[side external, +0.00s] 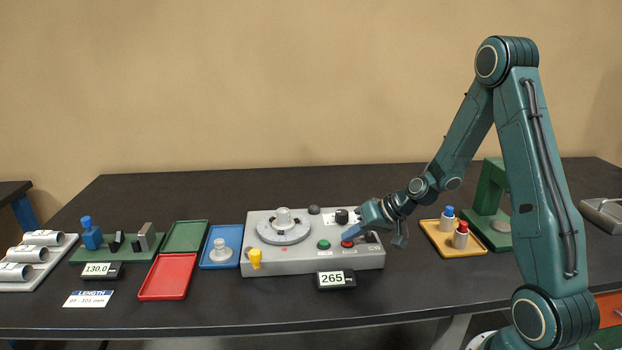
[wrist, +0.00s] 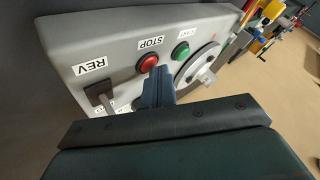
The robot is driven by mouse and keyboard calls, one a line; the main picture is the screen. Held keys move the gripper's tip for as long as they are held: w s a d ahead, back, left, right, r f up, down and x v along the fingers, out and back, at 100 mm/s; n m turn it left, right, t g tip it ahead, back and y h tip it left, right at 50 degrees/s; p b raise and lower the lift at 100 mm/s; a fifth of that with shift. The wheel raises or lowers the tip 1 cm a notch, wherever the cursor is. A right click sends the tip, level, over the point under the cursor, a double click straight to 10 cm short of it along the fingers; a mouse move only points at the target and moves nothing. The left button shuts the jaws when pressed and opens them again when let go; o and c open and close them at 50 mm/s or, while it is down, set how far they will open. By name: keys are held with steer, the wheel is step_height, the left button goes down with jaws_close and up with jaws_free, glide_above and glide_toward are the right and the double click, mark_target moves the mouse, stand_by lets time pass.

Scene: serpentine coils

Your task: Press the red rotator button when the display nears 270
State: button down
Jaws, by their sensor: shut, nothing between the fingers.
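The red button (wrist: 148,62), labelled STOP, is on the grey rotator box (side external: 300,262). It also shows in the side view (side external: 347,244), just below my gripper's tip. My gripper (side external: 347,235) is shut and empty. In the wrist view my gripper (wrist: 156,82) is close to the red button; whether it touches cannot be told. The green button (wrist: 181,50) is beside the red one. The display (side external: 335,279) in front of the box reads 265. The round turntable (side external: 284,231) carries a pale cylindrical piece (side external: 283,216).
A black switch (wrist: 101,95) by a REV label and a yellow knob (side external: 255,258) are on the box. Blue (side external: 216,262), red (side external: 168,280) and green (side external: 186,235) trays lie left. A yellow tray (side external: 447,246) with two small bottles stands right.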

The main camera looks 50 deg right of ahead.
mark_target(352, 243)
steer(key=shift+r, duration=0.9)
steer(key=shift+r, duration=0.15)
steer(key=shift+r, duration=2.4)
steer(key=s+a+r+n+g+h, duration=0.2)
steer(key=s+a+r+n, duration=0.2)
steer(key=s+a+r, duration=0.65)
steer(key=s, duration=0.5)
steer(key=s+a+r+g+h, duration=0.1)
steer(key=s+a+r, duration=0.1)
steer(key=s, duration=0.5)
steer(key=shift+s+a+r+n, duration=0.15)
steer(key=shift+s+a+n, duration=0.1)
steer(key=shift+n, duration=0.15)
